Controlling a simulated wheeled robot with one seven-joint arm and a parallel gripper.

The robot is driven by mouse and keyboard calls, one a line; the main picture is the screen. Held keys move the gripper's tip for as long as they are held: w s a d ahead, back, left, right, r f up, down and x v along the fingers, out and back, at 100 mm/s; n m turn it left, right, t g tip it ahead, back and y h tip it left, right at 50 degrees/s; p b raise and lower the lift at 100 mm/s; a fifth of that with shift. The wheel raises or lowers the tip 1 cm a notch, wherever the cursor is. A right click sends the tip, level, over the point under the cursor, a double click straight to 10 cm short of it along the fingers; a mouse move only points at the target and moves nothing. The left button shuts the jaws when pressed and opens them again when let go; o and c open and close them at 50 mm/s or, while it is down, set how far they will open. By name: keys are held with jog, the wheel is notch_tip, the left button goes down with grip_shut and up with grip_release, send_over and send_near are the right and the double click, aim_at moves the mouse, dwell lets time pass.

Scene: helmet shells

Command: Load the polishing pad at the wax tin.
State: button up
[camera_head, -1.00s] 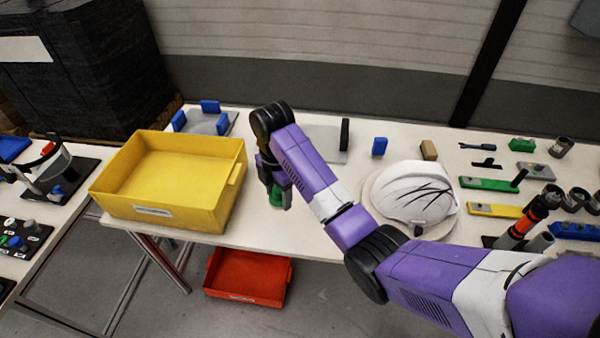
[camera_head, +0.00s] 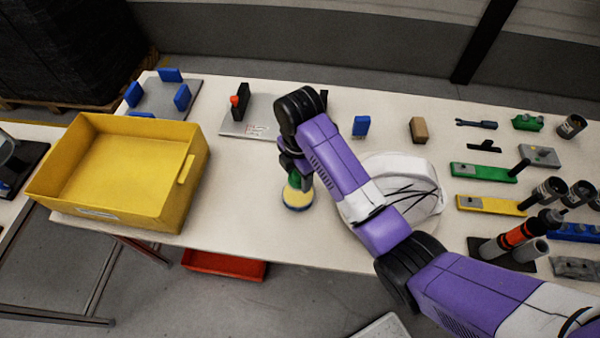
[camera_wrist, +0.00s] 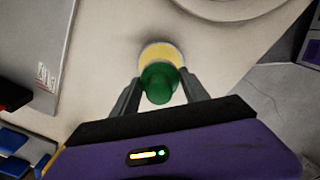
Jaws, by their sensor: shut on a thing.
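My gripper (camera_head: 291,166) is shut on a green, round-topped piece, which I take for the polishing pad (camera_head: 294,181). In the wrist view the pad (camera_wrist: 158,84) sits between the two fingertips (camera_wrist: 160,88). Directly below it is a round yellow disc with a pale and blue rim, which looks like the wax tin (camera_head: 297,204). The tin (camera_wrist: 160,52) shows partly behind the pad in the wrist view. The pad is over the tin; I cannot tell whether they touch. The pad's underside is hidden.
A white helmet shell (camera_head: 398,172) stands close right of my arm. A yellow bin (camera_head: 178,205) is at the left. A grey plate (camera_head: 235,120) with a black post lies behind. Fixtures and tools crowd the right side. Bare table lies between bin and tin.

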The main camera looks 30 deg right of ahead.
aim_at(298, 183)
jog(key=shift+f+b, duration=0.45)
jog(key=shift+f, duration=2.15)
jog(key=shift+f, duration=0.45)
jog(key=shift+s+f, duration=0.1)
dwell(0.8)
jog(key=shift+r+p, duration=0.5)
jog(key=shift+r, duration=3.1)
